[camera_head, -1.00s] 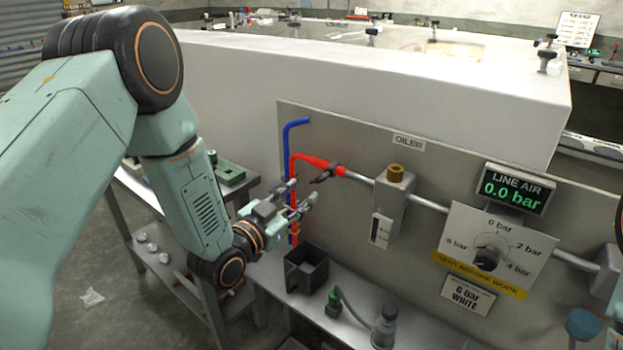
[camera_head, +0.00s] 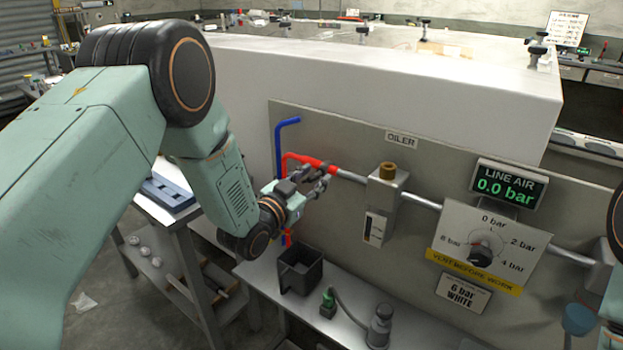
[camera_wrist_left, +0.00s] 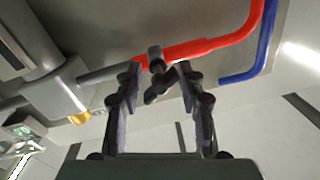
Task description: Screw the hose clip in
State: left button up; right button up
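The red hose (camera_head: 305,159) runs along the grey panel and meets the grey pipe (camera_head: 350,176). A dark hose clip (camera_wrist_left: 156,58) with a winged screw sits around the hose end in the left wrist view. My left gripper (camera_head: 317,179) is at this joint. In the left wrist view its two fingers (camera_wrist_left: 158,74) are apart, one on each side of the clip. The winged screw hangs in the gap between them; I cannot tell whether either finger touches it. My right gripper is out of view.
The oiler (camera_head: 385,200) with a brass cap stands right of the joint. A blue hose (camera_head: 278,150) runs left of the red one. The line air display (camera_head: 508,188) reads 0.0 bar. A black open bin (camera_head: 300,270) stands on the shelf below.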

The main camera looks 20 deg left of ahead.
pick_arm(q)
grip_shut()
dwell(1.6)
jog(key=shift+o, duration=0.2)
grip_release()
jog(key=v, duration=1.2)
